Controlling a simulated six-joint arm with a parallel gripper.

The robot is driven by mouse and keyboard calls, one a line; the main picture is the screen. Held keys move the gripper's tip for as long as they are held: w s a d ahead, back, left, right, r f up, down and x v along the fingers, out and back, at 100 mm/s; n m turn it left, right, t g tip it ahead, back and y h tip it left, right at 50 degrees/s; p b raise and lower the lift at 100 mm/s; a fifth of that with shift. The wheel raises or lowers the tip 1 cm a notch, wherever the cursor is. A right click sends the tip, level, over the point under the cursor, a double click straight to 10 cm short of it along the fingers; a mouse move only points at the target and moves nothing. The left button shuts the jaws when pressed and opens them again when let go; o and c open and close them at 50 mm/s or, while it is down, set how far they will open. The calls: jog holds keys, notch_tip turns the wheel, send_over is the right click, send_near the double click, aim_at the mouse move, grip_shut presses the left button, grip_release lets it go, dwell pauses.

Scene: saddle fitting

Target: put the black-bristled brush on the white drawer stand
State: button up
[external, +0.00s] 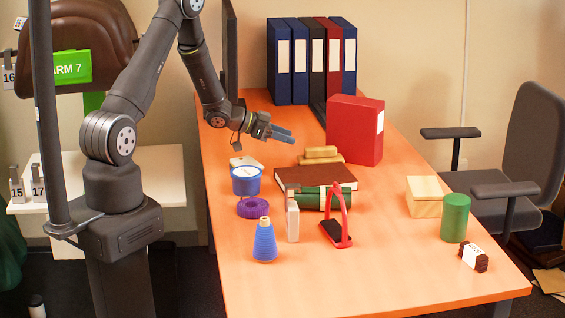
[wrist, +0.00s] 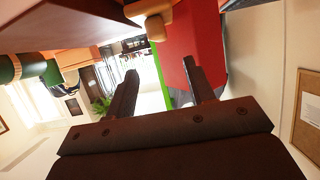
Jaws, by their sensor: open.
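I cannot clearly pick out the black-bristled brush. A small dark block with a white band (external: 474,257) lies at the table's front right; I cannot tell whether it has bristles. I cannot be sure of the white drawer stand either; a white surface (external: 165,160) shows behind my arm on the left. My gripper (external: 283,134) is over the far part of the table, left of the red box file, with its fingers pointing right. In the wrist view, my gripper (wrist: 160,66) is open with nothing between its fingers.
A red box file (external: 350,130) and wooden blocks (external: 320,155) stand near my gripper. A brown book (external: 315,178), blue tub (external: 245,180), blue cone (external: 264,241), red-framed black object (external: 337,231) and green cylinder (external: 454,218) crowd the table. Its front middle is clear.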

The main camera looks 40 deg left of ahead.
aim_at(319, 147)
jog(key=shift+a, duration=0.1)
jog(key=v, duration=0.5)
jog(key=x, duration=1.7)
jog(key=shift+w, duration=0.1)
grip_shut()
